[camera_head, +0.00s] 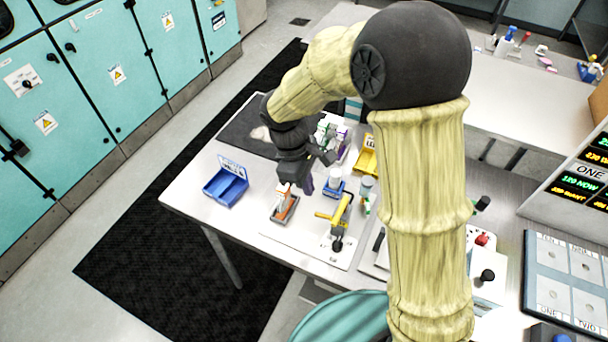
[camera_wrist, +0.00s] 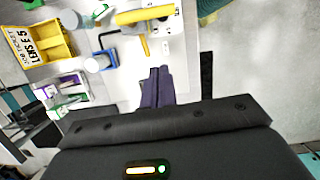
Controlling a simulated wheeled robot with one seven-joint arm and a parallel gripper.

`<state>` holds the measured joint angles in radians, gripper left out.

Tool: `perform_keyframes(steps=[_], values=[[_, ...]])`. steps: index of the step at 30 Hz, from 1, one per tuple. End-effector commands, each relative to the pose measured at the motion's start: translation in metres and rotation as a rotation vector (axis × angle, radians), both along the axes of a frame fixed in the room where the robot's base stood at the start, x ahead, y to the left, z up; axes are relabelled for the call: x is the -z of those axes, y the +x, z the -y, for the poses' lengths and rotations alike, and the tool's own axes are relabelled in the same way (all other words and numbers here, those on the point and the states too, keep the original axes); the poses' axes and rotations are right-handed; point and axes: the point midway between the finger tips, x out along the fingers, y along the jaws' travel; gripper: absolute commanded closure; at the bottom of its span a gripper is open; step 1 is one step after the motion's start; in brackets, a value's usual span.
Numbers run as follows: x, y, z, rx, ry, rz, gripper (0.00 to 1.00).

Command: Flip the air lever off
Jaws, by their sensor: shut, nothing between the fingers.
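A yellow lever (camera_head: 341,211) with a black knob at its near end stands on the white board on the table; I take it for the air lever. In the wrist view it is the yellow bar (camera_wrist: 145,15) at the top, beyond my fingertips. My gripper (camera_head: 307,188) is over the table, left of the yellow lever and close to an orange and white piece (camera_head: 284,207) in a grey holder. In the wrist view my gripper's fingers (camera_wrist: 160,72) are together and empty, apart from the lever. I cannot read the lever's setting.
A blue bin (camera_head: 226,187) stands at the table's left. A yellow bin (camera_head: 366,158) stands behind the lever, also in the wrist view (camera_wrist: 42,45). A small blue holder (camera_head: 333,187) is between bin and lever. My arm hides part of the table's right.

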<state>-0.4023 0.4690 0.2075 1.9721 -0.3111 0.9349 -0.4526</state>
Motion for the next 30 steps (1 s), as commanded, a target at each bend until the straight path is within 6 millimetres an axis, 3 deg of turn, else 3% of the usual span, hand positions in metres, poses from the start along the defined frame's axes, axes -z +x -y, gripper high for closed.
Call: perform_keyframes(steps=[7,24,27,30], values=[[-0.03,0.003,-0.007,0.0,0.001,0.001,1.0],[-0.033,0.003,-0.007,0.003,0.0,0.0,1.0],[-0.033,0.002,0.001,0.043,0.012,0.012,1.0],[-0.032,0.0,0.023,0.154,0.04,0.047,1.0]])
